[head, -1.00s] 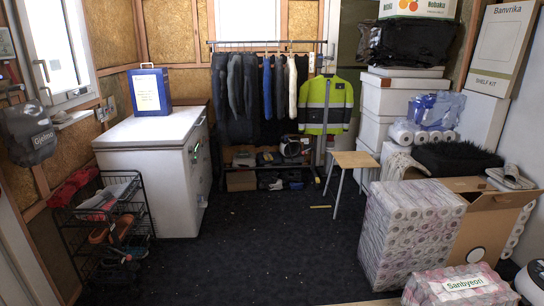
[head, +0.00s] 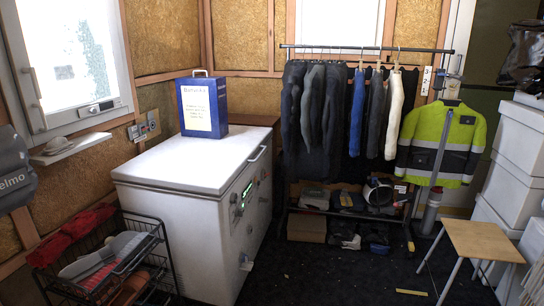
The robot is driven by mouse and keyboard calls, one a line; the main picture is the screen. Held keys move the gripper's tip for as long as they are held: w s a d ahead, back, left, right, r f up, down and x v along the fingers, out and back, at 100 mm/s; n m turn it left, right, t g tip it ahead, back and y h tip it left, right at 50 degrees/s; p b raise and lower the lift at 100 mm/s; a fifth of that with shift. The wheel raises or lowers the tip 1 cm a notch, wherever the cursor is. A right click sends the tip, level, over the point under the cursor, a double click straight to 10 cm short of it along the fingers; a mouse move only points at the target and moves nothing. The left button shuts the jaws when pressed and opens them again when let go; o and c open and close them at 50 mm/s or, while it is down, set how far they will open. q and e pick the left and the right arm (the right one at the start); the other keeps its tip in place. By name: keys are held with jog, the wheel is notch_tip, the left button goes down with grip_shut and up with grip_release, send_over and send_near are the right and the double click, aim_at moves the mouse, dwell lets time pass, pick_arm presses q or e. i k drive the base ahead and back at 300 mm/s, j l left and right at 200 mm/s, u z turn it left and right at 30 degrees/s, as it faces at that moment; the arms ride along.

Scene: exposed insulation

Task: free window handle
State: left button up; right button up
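The white-framed window (head: 128,98) is in the left wall of the head view. A slim upright handle (head: 35,82) is on the left side of its frame. A small latch-like fitting (head: 95,109) sits on its lower rail. I see nothing hanging on either one. A grey bag (head: 12,175) marked "elmo" hangs on the wall at the left edge, below the upright handle and partly cut off. A small white shelf (head: 84,147) below the window holds a pale object (head: 62,143). Neither of my grippers is in view.
A white chest freezer (head: 178,168) stands right of the window with a blue box (head: 204,104) on it. A wire rack (head: 130,252) stands in front of the freezer's left side. A clothes rail (head: 366,48) and a wooden stool (head: 483,240) are further right.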

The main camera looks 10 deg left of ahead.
aim_at(32, 70)
jog(key=i+u, duration=0.2)
jog(key=i, duration=0.4)
jog(key=i+l+u, duration=0.2)
jog(key=i, duration=0.4)
jog(key=i+l+u, duration=0.2)
jog(key=i, duration=0.45)
